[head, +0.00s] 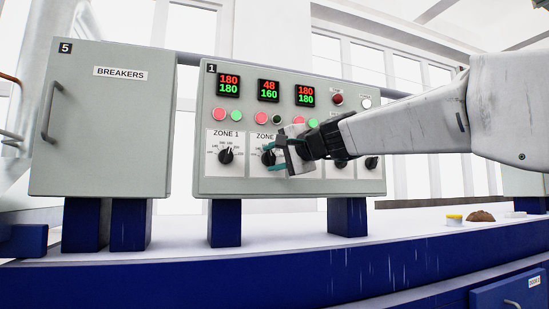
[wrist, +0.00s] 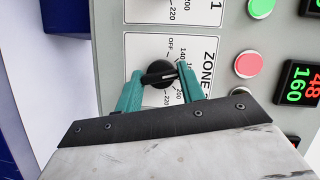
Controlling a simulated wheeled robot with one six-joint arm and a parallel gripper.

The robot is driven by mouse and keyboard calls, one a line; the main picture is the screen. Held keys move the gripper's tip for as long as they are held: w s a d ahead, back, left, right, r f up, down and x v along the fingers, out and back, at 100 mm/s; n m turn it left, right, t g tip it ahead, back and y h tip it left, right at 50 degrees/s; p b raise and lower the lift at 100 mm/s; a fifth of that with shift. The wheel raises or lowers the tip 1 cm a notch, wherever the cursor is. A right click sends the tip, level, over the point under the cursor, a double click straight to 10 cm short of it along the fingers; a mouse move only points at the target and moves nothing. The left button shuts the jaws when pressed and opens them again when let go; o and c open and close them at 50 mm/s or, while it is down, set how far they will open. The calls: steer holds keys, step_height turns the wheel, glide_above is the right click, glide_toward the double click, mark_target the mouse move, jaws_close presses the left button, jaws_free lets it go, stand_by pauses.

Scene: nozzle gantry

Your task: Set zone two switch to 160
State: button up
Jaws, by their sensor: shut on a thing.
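The zone two switch (wrist: 158,76) is a round black knob with a bar grip on a white dial label (wrist: 150,50). In the head view the switch (head: 268,158) is partly hidden by my gripper (head: 277,159). In the wrist view the two teal fingers of my gripper (wrist: 160,86) stand on either side of the knob, shut on it. The knob's bar points roughly to the panel's top, between the 140 and 200 marks; a finger partly covers the marks there. The zone two display (head: 268,90) reads red 48 over green 160.
The zone 1 knob (head: 226,156) is to the left; the zone 1 display (head: 228,86) and third display (head: 305,96) read 180 over 180. Red and green buttons sit above the dials. A breakers cabinet (head: 104,125) stands left. A yellow-topped item (head: 454,220) lies right on the bench.

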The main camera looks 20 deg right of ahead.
steer(key=shift+f, duration=0.15)
steer(key=o, duration=1)
steer(key=shift+s, duration=0.1)
steer(key=v, duration=0.7)
steer(key=shift+s+d, duration=0.15)
steer(key=shift+s, duration=0.1)
